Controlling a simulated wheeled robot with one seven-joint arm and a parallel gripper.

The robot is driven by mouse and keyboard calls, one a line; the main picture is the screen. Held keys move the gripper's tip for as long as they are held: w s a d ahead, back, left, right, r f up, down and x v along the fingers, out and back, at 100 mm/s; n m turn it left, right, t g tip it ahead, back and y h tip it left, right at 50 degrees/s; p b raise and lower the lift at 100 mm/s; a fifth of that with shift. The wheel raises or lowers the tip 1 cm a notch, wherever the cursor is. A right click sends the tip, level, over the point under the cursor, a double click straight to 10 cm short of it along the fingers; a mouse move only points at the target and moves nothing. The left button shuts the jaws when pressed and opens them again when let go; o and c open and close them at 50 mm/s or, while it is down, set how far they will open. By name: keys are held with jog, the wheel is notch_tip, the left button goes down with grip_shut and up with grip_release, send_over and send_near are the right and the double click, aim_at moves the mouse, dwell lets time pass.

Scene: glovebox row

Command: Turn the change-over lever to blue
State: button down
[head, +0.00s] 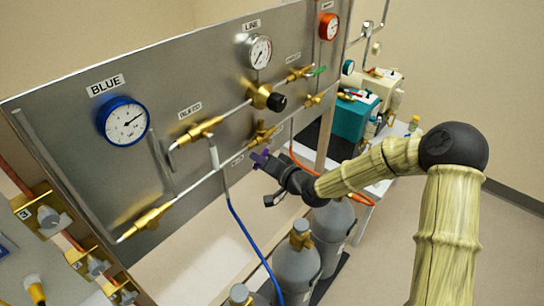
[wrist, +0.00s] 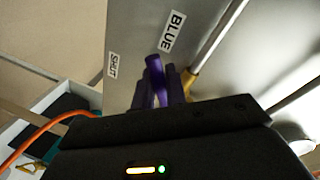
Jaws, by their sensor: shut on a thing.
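The change-over lever (head: 260,158) is purple and sits low on the steel panel (head: 80,140), at the panel's middle in the head view. My gripper (head: 270,166) is shut on it. In the wrist view the purple lever (wrist: 154,72) stands up past the gripper body, near a BLUE label (wrist: 172,32) and a SHUT label (wrist: 113,65). The gripper hides part of the lever and its pivot, so I cannot tell its exact angle. A blue-rimmed gauge (head: 125,121) under another BLUE label is at the panel's left.
Brass valves and pipes (head: 200,128) run across the panel close to my gripper. A blue hose (head: 245,230) and an orange hose (head: 335,177) hang nearby. Grey gas cylinders (head: 297,263) stand below. A bench with teal equipment (head: 355,115) is behind on the right.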

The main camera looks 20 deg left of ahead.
jog(key=shift+r+m, duration=0.3)
dwell(0.4)
jog(key=c, duration=1.5)
grip_release()
jog(key=shift+a, duration=0.1)
